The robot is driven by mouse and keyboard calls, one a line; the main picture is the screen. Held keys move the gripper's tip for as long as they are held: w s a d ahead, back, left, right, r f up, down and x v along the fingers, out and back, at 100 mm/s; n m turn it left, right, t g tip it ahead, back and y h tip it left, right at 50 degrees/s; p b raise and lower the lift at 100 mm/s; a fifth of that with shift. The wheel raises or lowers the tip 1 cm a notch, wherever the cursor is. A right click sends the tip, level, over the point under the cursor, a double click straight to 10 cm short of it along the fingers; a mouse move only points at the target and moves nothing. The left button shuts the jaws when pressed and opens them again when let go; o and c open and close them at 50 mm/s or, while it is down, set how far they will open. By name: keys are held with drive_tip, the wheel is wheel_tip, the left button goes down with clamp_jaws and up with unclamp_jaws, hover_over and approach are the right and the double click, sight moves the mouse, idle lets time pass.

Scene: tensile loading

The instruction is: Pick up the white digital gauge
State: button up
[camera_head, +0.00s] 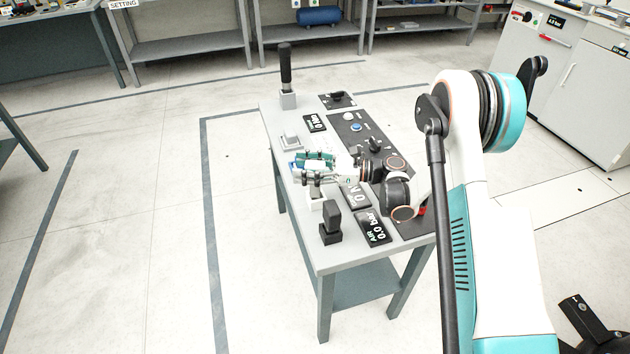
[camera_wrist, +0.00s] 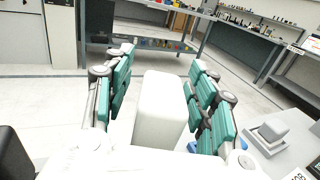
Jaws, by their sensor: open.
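My gripper (camera_head: 298,167) is open above the left part of the grey table, reaching in from the right. In the wrist view its teal-padded fingers (camera_wrist: 163,68) stand on both sides of a plain white upright block, which looks to be the white digital gauge (camera_wrist: 160,108). Gaps show between the block and both rows of pads, with the narrower gap on the right. No display shows on its visible faces. In the head view the gauge (camera_head: 316,204) shows below my gripper, which partly hides it.
The table (camera_head: 328,262) holds a black-handled lever (camera_head: 286,78), a small grey switch box (camera_head: 290,141), a black block (camera_head: 331,222) and a dark control panel (camera_head: 352,130). An air display (camera_head: 376,232) lies near the front. Open floor lies left of the table; shelves stand behind.

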drive_tip(key=shift+w+a, duration=0.1)
drive_tip(key=shift+a, duration=0.5)
drive_tip(key=shift+c, duration=0.6)
clamp_jaws()
drive_tip(key=shift+r, duration=0.2)
